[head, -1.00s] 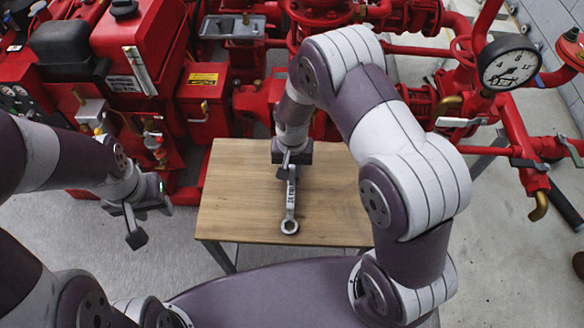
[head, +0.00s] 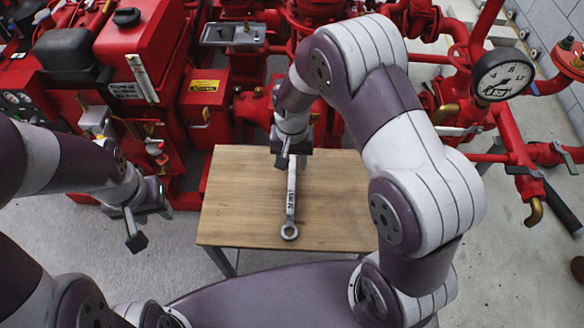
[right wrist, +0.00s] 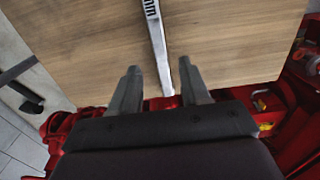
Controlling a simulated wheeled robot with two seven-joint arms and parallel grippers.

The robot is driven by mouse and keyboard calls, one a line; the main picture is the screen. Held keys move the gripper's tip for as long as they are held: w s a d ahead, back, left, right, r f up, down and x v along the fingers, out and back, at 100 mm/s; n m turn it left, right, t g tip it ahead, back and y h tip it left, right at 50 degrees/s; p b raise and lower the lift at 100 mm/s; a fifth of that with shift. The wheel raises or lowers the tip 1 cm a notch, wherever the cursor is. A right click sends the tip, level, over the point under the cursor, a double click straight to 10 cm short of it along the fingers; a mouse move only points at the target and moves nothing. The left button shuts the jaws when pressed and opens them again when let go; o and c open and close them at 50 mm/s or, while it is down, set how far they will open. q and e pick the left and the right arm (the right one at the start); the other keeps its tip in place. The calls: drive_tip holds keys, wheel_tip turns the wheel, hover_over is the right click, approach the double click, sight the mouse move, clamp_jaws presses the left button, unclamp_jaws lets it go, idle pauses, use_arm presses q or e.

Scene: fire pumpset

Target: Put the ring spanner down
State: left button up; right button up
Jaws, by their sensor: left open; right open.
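The ring spanner (head: 291,205) is a silver bar with a ring at its near end and dark lettering on its shaft. It lies on the wooden table (head: 335,200). My right gripper (head: 291,160) is over the spanner's far end, which it partly hides. In the right wrist view the spanner's shaft (right wrist: 157,40) runs between the two spread fingers of my right gripper (right wrist: 160,85), with a gap on each side. My left gripper (head: 150,222) is open and empty, off to the left of the table above the floor.
The red pumpset with its engine (head: 140,50) and pipes stands close behind the table. A pressure gauge (head: 503,77) and red valve pipework are at the right. The table top around the spanner is bare. Grey floor (head: 120,270) is free at the left.

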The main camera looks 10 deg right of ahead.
wheel_tip(320, 180, up, 8)
drive_tip(key=s+d, duration=0.2)
drive_tip(key=s, duration=0.1)
drive_tip(key=s+d+r+n+t, duration=0.1)
drive_tip(key=s+d+r+n, duration=0.2)
drive_tip(key=s, duration=0.6)
drive_tip(key=shift+s+d+r+t+p, duration=0.2)
drive_tip(key=shift+d+r+t+p, duration=0.1)
drive_tip(key=shift+d+r, duration=0.5)
drive_tip(key=shift+d, duration=0.15)
wheel_tip(320, 180, up, 15)
drive_tip(key=p, duration=1.5)
drive_tip(key=shift+r+p, duration=0.15)
drive_tip(key=shift+p, duration=0.15)
